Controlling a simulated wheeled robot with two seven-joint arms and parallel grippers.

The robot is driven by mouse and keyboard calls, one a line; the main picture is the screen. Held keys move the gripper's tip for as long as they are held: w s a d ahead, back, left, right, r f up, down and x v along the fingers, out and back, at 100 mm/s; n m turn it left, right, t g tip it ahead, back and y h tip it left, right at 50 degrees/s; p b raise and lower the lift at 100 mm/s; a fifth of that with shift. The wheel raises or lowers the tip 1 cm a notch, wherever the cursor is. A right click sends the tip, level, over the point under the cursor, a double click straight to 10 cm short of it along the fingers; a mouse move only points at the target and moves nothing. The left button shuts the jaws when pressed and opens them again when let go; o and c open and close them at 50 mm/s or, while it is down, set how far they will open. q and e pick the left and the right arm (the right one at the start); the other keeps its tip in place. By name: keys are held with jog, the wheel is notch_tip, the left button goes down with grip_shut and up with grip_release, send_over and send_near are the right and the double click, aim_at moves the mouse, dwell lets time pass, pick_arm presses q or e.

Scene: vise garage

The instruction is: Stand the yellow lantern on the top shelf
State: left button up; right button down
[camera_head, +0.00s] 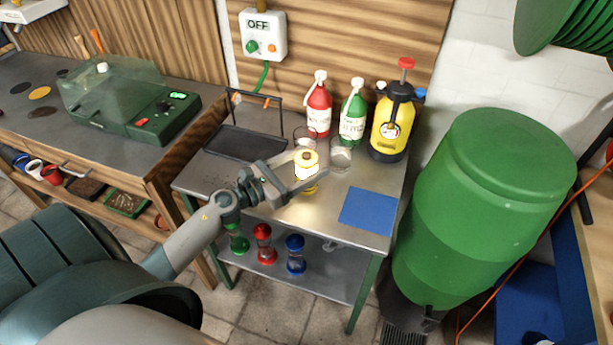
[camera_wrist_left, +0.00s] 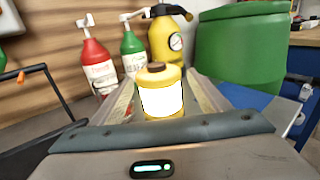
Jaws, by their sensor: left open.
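The yellow lantern (camera_head: 306,171) has a glowing white middle and a brown cap. It is upright at the top shelf (camera_head: 270,215) of the metal stand, near its middle. My left gripper (camera_head: 311,172) is open, with one finger on each side of the lantern. In the left wrist view the lantern (camera_wrist_left: 160,92) is between the two fingers, with its lower part hidden by the gripper body. I cannot tell whether the fingers touch it. My right gripper is not in view.
Two clear glasses (camera_head: 341,154), a red bottle (camera_head: 319,108), a green bottle (camera_head: 353,118) and a yellow sprayer (camera_head: 391,125) stand behind the lantern. A black tray (camera_head: 245,142) is left, a blue mat (camera_head: 368,211) right. Hourglasses (camera_head: 295,254) occupy the lower shelf.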

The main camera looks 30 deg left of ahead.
aim_at(307, 155)
pick_arm(q)
jog(key=shift+c, duration=0.5)
grip_shut()
jog(key=shift+r, duration=0.1)
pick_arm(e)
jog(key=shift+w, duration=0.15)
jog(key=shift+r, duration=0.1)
